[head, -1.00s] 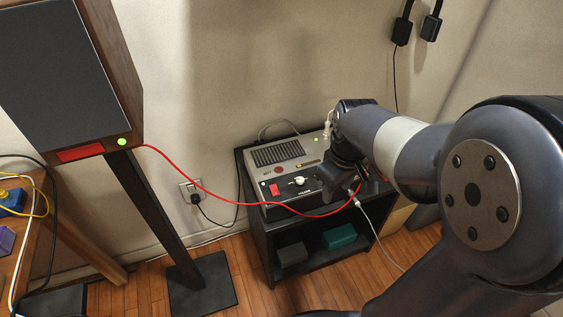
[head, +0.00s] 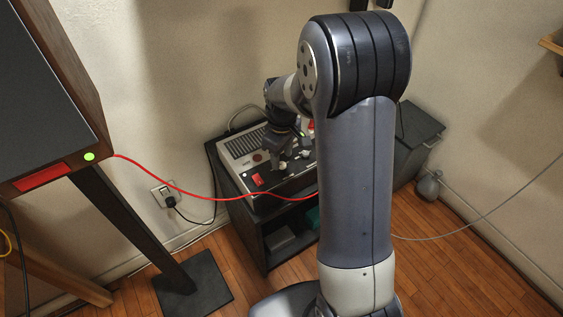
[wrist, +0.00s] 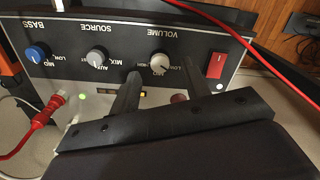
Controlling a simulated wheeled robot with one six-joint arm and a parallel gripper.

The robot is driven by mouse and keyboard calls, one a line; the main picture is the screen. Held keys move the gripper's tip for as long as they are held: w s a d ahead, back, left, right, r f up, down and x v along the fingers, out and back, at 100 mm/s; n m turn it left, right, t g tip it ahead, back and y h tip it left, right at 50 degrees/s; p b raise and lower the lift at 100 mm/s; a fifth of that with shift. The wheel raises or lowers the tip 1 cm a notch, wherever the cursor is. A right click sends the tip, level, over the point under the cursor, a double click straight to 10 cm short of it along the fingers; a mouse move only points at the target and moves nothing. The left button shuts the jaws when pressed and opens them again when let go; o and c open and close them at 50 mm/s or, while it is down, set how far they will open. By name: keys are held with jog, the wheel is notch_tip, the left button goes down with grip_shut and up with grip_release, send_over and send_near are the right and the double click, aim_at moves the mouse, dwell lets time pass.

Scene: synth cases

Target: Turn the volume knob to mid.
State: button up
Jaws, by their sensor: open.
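The amplifier (head: 236,150) sits on top of a dark cabinet. In the wrist view its dark front panel (wrist: 125,35) appears upside down. The pale volume knob (wrist: 163,64) sits under the word VOLUME, with low, mid and high marks around it; its pointer direction is hard to read. My gripper (wrist: 160,60) is open, with one finger on each side of the knob in the picture; I cannot tell whether they touch it. In the head view my gripper (head: 280,158) is over the front controls, partly hiding them.
A grey source knob (wrist: 97,57), a blue bass knob (wrist: 37,54) and a red switch (wrist: 216,65) share the panel. A red cable (head: 205,194) runs from the speaker (head: 45,80) past the amplifier's front. A red plug (wrist: 45,115) is at the wrist view's left.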

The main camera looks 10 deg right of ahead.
aim_at(282, 166)
jog(key=shift+f, duration=1.45)
jog(key=shift+c, duration=0.4)
grip_shut()
